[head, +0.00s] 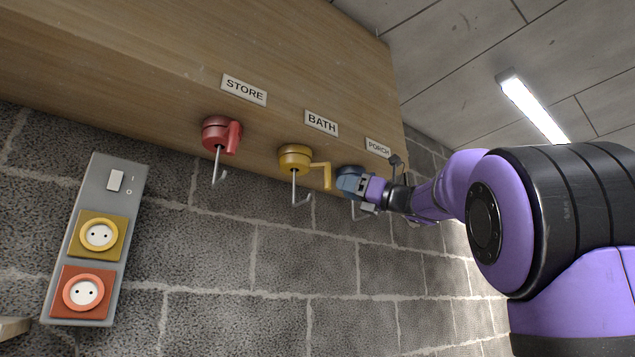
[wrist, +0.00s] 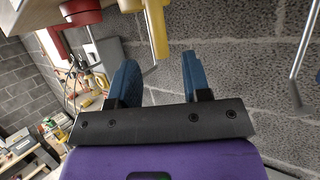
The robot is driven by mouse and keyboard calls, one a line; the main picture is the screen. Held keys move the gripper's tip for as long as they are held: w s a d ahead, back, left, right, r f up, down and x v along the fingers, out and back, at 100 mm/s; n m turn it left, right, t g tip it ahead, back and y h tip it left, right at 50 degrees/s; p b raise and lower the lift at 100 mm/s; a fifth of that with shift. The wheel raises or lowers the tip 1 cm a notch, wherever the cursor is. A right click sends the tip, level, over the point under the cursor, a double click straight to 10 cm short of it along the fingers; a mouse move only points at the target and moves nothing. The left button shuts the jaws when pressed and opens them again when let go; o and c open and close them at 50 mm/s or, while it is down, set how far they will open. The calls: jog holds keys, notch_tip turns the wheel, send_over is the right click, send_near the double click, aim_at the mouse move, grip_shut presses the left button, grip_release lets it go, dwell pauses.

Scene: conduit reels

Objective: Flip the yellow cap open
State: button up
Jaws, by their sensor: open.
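The yellow cap (head: 294,157) is round and sits under the wooden board below the BATH label. A flat yellow lever (head: 322,168) reaches from it to the right and bends down. A thin metal hook (head: 302,200) hangs beneath it. In the wrist view the yellow lever (wrist: 157,28) hangs ahead of and between my fingertips, apart from them as far as I can tell. My gripper (wrist: 158,68) is open and empty, with blue fingers. In the head view my gripper (head: 347,186) is just right of the yellow lever, overlapping the blue shape below the PORCH label.
A red cap (head: 221,133) with its own lever and hook is left, under STORE. A grey panel (head: 125,205) on the block wall carries a switch and yellow and red sockets. A metal hook (wrist: 300,60) hangs right of my fingers. The wall area below the hooks is clear.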

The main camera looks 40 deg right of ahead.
jog(key=x, duration=0.7)
jog(key=shift+w+r, duration=0.25)
jog(key=shift+w, duration=0.1)
jog(key=shift+a, duration=0.15)
grip_shut()
